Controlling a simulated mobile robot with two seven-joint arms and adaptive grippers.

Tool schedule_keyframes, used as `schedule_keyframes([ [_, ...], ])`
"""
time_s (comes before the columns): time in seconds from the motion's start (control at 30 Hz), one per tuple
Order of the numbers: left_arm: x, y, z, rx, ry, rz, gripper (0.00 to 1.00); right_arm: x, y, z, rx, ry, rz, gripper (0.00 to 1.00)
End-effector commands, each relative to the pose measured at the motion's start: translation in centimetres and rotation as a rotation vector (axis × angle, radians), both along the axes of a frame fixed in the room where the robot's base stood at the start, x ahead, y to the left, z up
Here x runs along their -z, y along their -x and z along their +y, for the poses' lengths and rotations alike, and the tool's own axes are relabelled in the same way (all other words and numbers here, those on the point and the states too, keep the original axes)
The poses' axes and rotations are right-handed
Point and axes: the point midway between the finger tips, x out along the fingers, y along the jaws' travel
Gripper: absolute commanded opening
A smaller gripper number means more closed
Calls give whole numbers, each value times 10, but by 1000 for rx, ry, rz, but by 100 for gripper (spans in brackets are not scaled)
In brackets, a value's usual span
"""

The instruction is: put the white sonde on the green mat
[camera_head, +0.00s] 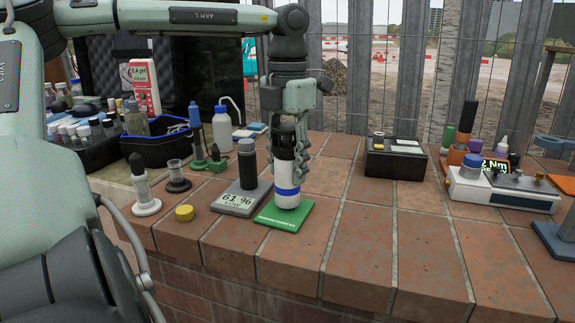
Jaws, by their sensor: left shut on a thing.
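The white sonde (287,199), with a blue band and a black upper part, is upright at the green mat (269,217). Its lower end appears to meet the mat's surface, though a small gap cannot be ruled out. My left gripper (288,160) comes down from above and is shut on the sonde's dark upper part. The fingers hide some of that part. My right gripper is not in view.
A yellow cap (185,212) lies farther left. A black box (396,160) stands to the right. Bare brick lies right of the mat.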

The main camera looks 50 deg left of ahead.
Motion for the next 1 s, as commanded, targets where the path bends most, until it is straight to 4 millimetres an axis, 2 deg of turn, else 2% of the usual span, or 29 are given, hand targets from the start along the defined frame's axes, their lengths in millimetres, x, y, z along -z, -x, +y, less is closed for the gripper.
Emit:
schedule_keyframes([
  [0.07,6,0,0,1,0,-2,2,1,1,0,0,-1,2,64],
  [0.47,9,0,0,0,0,-3,2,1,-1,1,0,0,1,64],
  [0.5,9,0,0,0,0,-2,46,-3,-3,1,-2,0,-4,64],
  [0.6,9,0,0,0,0,-1,58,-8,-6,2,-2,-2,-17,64],
  [0.67,9,0,0,0,0,-1,63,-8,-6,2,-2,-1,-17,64],
  [1.0,5,0,0,0,0,-2,63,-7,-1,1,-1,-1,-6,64],
])
